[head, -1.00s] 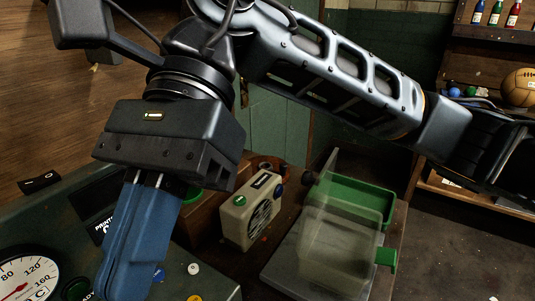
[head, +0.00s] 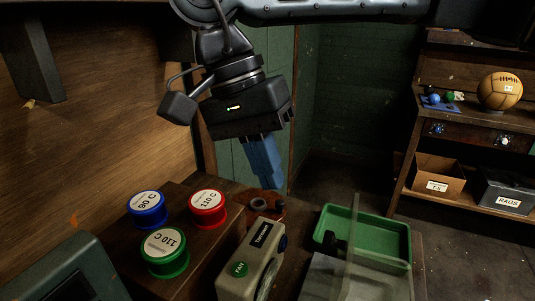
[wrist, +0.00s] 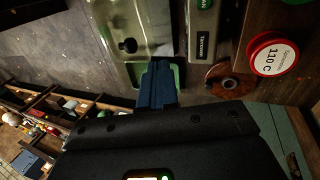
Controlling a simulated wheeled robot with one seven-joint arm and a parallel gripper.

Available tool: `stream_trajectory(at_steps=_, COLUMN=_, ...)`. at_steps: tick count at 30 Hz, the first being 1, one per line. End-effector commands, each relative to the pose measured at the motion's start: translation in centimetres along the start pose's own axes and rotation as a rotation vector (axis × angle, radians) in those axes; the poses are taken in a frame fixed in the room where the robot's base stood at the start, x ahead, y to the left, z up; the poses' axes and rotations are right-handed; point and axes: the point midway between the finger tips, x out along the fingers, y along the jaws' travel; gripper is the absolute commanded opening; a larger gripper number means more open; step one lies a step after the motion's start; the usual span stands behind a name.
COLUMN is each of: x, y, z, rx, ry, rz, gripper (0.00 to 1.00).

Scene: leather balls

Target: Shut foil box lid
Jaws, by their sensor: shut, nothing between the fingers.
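The foil box is a green tray (head: 392,232) at the lower right of the head view. Its clear, see-through lid (head: 352,245) stands up steeply, seen nearly edge-on, with a dark knob (head: 334,241) on its left side. The lid is open. My gripper (head: 270,182) is shut and empty, pointing down, to the left of the box and apart from it in the head view. In the wrist view the blue fingers (wrist: 158,85) overlap the green box edge (wrist: 135,74); the knob (wrist: 128,46) shows beyond them. I cannot tell their exact gap.
A beige timer box (head: 252,262) stands left of the foil box. Red (head: 207,208), blue (head: 147,209) and green (head: 165,252) spools sit on a wooden block. A reddish-brown round item (head: 266,205) lies below my gripper. Shelves with a ball (head: 500,88) stand at right.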

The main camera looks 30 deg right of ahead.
Motion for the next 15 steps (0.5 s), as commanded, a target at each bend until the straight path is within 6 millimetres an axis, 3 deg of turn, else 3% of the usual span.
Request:
stream_trajectory(at_steps=10, x=6.7, y=0.1, z=0.1, rx=-0.002, ry=-0.004, rz=0.0, gripper=0.0)
stream_trajectory(at_steps=15, x=7.4, y=2.5, z=0.1, rx=0.0, ry=-0.003, rz=-0.002, gripper=0.0)
